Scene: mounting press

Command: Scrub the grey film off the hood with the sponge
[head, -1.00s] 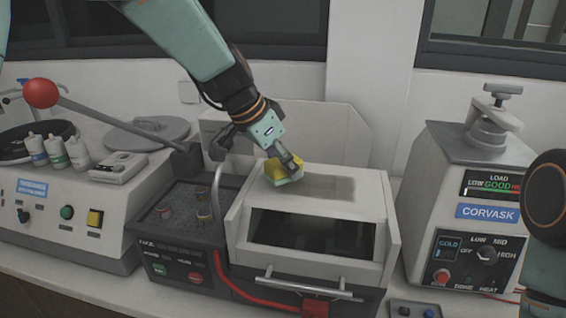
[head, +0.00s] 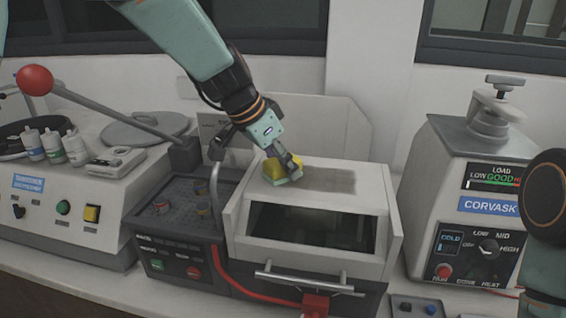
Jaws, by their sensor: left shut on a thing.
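The hood (head: 312,204) is a pale box with a dark front window and a bar handle. A grey film (head: 328,178) lies as a dark smear on its top, mostly right of the sponge. The yellow and green sponge (head: 280,170) is at the left part of the hood's top, against or just above the surface. My left gripper (head: 289,163) is shut on the sponge from above and hides part of it. My right arm shows at the right edge, but its gripper is out of view.
A press marked Corvask (head: 485,175) stands to the right. A dark unit (head: 165,240) with small parts on top adjoins the hood's left side. A red-knobbed lever (head: 36,80) and a grinder with several white bottles (head: 53,146) are at the left. A red clamp (head: 316,304) sits below the handle.

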